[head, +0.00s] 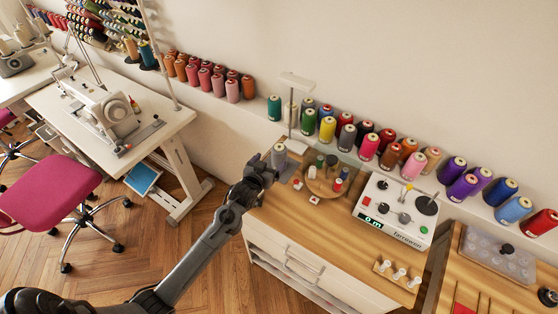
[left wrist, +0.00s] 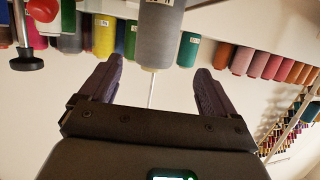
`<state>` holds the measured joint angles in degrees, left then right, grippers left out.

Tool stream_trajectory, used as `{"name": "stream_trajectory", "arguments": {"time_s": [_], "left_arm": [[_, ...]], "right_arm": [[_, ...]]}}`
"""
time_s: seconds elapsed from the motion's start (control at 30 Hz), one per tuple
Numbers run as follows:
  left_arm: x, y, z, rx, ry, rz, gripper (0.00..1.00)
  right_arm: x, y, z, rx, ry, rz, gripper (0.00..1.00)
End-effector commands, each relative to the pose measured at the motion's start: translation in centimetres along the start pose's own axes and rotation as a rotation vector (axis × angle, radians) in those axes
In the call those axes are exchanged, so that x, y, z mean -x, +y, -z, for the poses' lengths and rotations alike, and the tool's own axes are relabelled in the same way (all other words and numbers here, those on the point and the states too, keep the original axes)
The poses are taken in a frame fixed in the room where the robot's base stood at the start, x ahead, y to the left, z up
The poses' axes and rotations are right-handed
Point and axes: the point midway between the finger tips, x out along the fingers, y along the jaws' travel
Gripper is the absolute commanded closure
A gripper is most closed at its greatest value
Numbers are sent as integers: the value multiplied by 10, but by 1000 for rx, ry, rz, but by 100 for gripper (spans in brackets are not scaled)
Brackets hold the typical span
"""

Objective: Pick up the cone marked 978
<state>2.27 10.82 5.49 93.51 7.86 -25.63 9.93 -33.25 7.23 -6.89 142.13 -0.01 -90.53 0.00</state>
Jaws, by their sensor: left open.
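A grey cone of thread (head: 279,157) stands upright at the left end of the wooden worktop, under a thread stand. My left gripper (head: 268,165) is right at it, open. In the left wrist view, which is upside down, the grey cone (left wrist: 161,38) shows between the spread fingers (left wrist: 158,70), with clear gaps to both sides. I cannot tell how deep it sits between them. Only parts of its white label show and the number is not readable. My right gripper is not recognisable in either view.
A round wooden tray (head: 318,190) with small spools stands just right of the cone. A winder (head: 396,211) with dials is farther right. Many coloured cones line the ledge (head: 200,98) behind. A sewing table (head: 160,135) and pink chair (head: 50,190) stand left.

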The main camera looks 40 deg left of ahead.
Motion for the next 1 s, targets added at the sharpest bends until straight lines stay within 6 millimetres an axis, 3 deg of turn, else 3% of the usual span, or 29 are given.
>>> {"name": "stream_trajectory", "arguments": {"time_s": [0.1,0.43,0.73,1.0], "left_arm": [[-17,0,0,0,0,0,10],[-37,2,1,0,0,-1,10],[-73,7,2,0,0,0,10],[-82,7,3,0,0,0,10]], "right_arm": [[-3,0,-1,0,1,0,57],[-7,-2,-2,-6,2,4,57],[-16,-3,-4,-9,2,7,57],[-17,-3,-5,-9,1,7,57]]}}
